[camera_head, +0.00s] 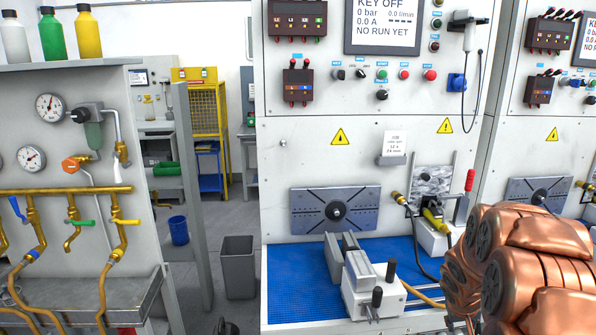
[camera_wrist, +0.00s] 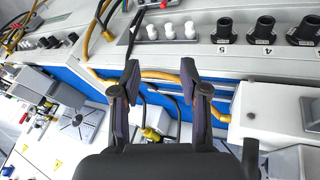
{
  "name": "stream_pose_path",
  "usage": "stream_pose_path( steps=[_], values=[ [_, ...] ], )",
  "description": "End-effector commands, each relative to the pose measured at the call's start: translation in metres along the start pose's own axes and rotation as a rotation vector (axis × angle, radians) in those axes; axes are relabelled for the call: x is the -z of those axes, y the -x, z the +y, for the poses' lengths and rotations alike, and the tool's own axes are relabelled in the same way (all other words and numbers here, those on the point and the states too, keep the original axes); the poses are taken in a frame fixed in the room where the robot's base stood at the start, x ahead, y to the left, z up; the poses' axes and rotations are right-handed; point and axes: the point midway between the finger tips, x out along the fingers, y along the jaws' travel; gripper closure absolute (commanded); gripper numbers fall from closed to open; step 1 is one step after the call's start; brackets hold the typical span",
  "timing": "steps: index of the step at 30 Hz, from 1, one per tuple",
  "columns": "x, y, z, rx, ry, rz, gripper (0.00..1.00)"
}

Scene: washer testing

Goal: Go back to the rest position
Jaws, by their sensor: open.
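My gripper (camera_wrist: 160,100) shows in the wrist view with its two dark fingers spread apart and nothing between them. Behind the fingers are a yellow hose, a blue strip and the edge of a white bench. In the head view my copper-coloured arm (camera_head: 530,270) fills the lower right, in front of the test bench (camera_head: 420,325). The gripper itself cannot be made out in the head view.
A grey vise (camera_head: 365,285) stands on the blue mat (camera_head: 290,290). A display (camera_head: 388,22) reads KEY OFF and NO RUN YET. A grey bin (camera_head: 238,268) stands on the floor left of the bench. White pegs (camera_wrist: 171,31) and black sockets (camera_wrist: 265,28) line the bench in the wrist view.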

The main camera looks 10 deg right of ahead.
Motion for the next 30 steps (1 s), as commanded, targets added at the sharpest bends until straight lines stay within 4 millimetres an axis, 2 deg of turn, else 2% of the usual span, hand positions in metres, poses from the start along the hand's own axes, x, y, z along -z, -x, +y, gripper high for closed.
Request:
stream_pose_path(
  steps=[1,3,8,14,23,30],
  values=[
    [-0.003,0.017,-0.005,-0.003,0.005,-0.007,0.56],
    [-0.013,0.036,-0.013,-0.004,0.008,-0.032,0.56],
    [-0.039,0.08,-0.032,0.005,0.02,-0.087,0.56],
    [-0.08,0.132,-0.058,0.035,0.042,-0.163,0.56],
    [-0.154,0.204,-0.098,0.119,0.095,-0.273,0.56],
    [-0.225,0.256,-0.128,0.214,0.163,-0.367,0.56]
  ],
)
